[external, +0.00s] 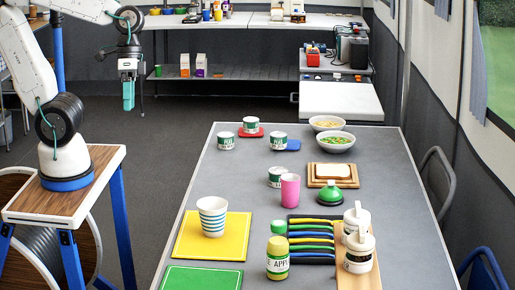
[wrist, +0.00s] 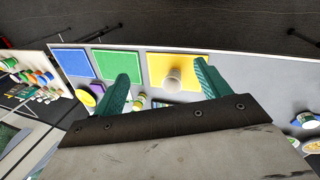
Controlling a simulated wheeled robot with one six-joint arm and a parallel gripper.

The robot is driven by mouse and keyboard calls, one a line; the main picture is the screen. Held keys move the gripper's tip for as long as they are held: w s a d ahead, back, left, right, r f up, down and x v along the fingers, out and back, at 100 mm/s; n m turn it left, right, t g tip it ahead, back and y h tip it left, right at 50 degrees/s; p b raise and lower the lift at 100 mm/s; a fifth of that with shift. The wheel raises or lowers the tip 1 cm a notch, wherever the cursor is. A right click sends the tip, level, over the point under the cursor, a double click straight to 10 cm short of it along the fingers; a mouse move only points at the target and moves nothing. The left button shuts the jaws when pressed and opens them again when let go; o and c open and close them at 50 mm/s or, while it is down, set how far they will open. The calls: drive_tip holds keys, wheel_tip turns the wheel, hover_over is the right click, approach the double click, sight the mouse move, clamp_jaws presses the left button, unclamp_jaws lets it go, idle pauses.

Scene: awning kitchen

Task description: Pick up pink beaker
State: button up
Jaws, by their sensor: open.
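The pink beaker (external: 290,190) stands upright on the grey table in the external view, between a green-and-white can and a green dome-shaped item. I cannot make it out in the wrist view. My gripper (external: 128,95) is open and empty. It hangs high to the left of the table, well away from the beaker. In the wrist view its two teal fingers (wrist: 161,70) are spread apart, with nothing held between them.
A striped cup (external: 212,215) stands on a yellow mat (external: 183,238) left of the beaker. A capped jar (external: 278,258), several coloured-handled utensils (external: 312,242) and white canisters (external: 359,252) are nearer the front. The table's left middle (external: 215,180) is clear.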

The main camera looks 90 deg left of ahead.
drive_tip(key=w+f+n+t+h, duration=0.1)
drive_tip(key=w+f+n+h, duration=0.25)
drive_tip(key=w, duration=0.45)
drive_tip(key=w+f+n+t+h, duration=0.2)
drive_tip(key=w+n, duration=0.3)
drive_tip(key=w, duration=0.3)
drive_tip(key=w+f+n+t+h, duration=0.15)
drive_tip(key=w+n, duration=0.25)
drive_tip(key=w, duration=0.4)
drive_tip(key=n+t+y, duration=0.4)
drive_tip(key=n+t, duration=0.4)
drive_tip(key=n, duration=0.7)
approach(298, 190)
drive_tip(key=shift+w+a+f+g, duration=0.15)
drive_tip(key=shift+w+a+g, duration=0.1)
drive_tip(key=shift+w, duration=0.3)
drive_tip(key=shift+w+f+n, duration=0.2)
drive_tip(key=shift+f+n, duration=0.05)
drive_tip(key=x, duration=0.7)
drive_tip(key=shift+w+d+r, duration=0.1)
drive_tip(key=shift+d, duration=0.25)
drive_tip(key=c, duration=1)
